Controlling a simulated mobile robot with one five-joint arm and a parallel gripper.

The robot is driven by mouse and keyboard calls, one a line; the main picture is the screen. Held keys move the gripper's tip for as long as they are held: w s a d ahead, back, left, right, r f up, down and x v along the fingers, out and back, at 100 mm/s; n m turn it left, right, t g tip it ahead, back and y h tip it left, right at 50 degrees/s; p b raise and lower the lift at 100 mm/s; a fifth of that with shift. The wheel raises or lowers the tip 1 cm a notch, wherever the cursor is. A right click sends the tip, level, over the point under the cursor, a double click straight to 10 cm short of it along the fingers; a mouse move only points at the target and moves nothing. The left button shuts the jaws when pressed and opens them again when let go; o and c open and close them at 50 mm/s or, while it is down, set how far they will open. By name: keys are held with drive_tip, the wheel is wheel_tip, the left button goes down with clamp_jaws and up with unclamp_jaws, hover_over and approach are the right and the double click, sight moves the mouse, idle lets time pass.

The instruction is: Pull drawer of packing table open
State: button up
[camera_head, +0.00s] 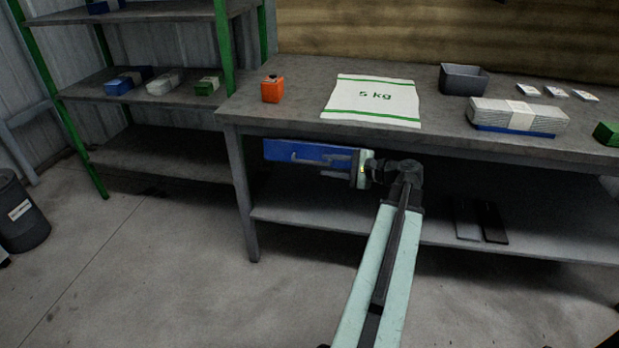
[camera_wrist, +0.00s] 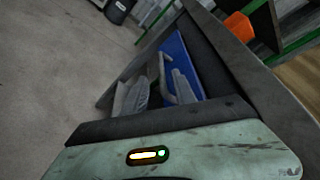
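The drawer's blue front (camera_head: 283,149) sits under the left part of the packing table's top (camera_head: 300,112). It looks closed, roughly in line with the table edge. A grey bar handle (camera_head: 305,159) runs along it. My gripper (camera_head: 330,168) is in front of the drawer, reaching left, its fingers apart. In the wrist view, the blue front (camera_wrist: 178,62) and handle (camera_wrist: 165,75) lie beyond my open gripper (camera_wrist: 157,95). The handle is close to the right finger; I cannot tell whether it touches or lies between the fingers. My wrist hides the drawer's right end.
On the table are an orange container (camera_head: 272,89), a 5 kg sack (camera_head: 372,100), a grey bin (camera_head: 464,79) and a bundle of sacks (camera_head: 518,115). A lower shelf (camera_head: 310,216) runs beneath. A green-posted rack (camera_head: 150,105) stands left. The floor in front is clear.

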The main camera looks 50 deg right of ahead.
sight(315, 163)
drive_tip(key=b+x, duration=0.1)
drive_tip(key=x, duration=0.6)
drive_tip(key=shift+w, duration=0.25)
clamp_jaws()
drive_tip(key=shift+d, duration=0.1)
idle(1.0)
